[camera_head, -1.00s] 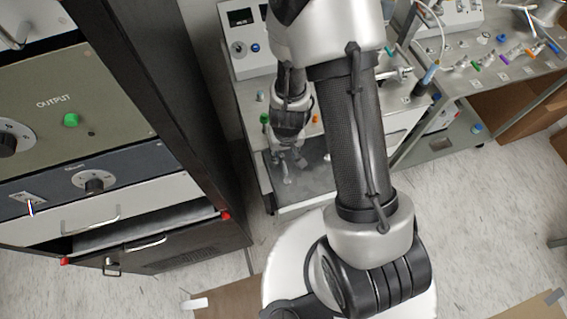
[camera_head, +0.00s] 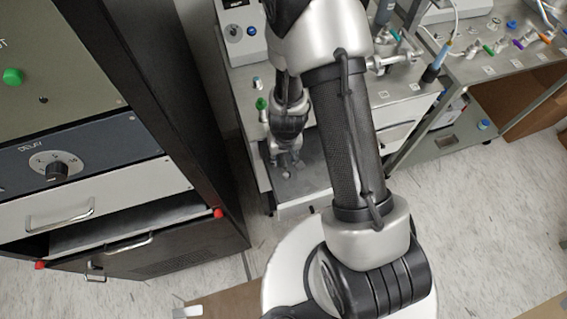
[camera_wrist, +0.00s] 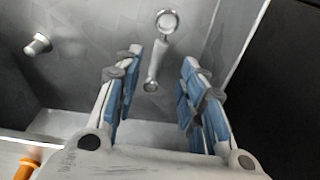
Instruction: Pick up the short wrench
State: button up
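A short metallic wrench (camera_wrist: 155,62) with a ring at its far end lies on the grey floor of an open drawer (camera_head: 312,186). In the wrist view it lies ahead of and between the fingers of my gripper (camera_wrist: 163,60), slightly tilted. My gripper is open, with blue pads facing each other, and I see nothing held. In the head view my gripper (camera_head: 287,164) is over the drawer, and I cannot make out the wrench there. How far the fingertips are above the wrench is unclear.
A small metal fitting (camera_wrist: 38,45) lies left of the wrench. Drawer walls stand close on the right and near sides. A dark instrument rack (camera_head: 185,120) stands left of the drawer. The bench (camera_head: 495,80) at right holds several fittings. The speckled floor (camera_head: 490,220) is clear at right.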

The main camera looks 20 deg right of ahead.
aim_at(284, 161)
jog(key=f, duration=0.1)
jog(key=f+b, duration=0.2)
jog(key=f, duration=0.1)
jog(key=shift+w+d, duration=0.2)
jog(key=shift+w, duration=0.05)
jog(key=shift+r, duration=0.1)
grip_shut()
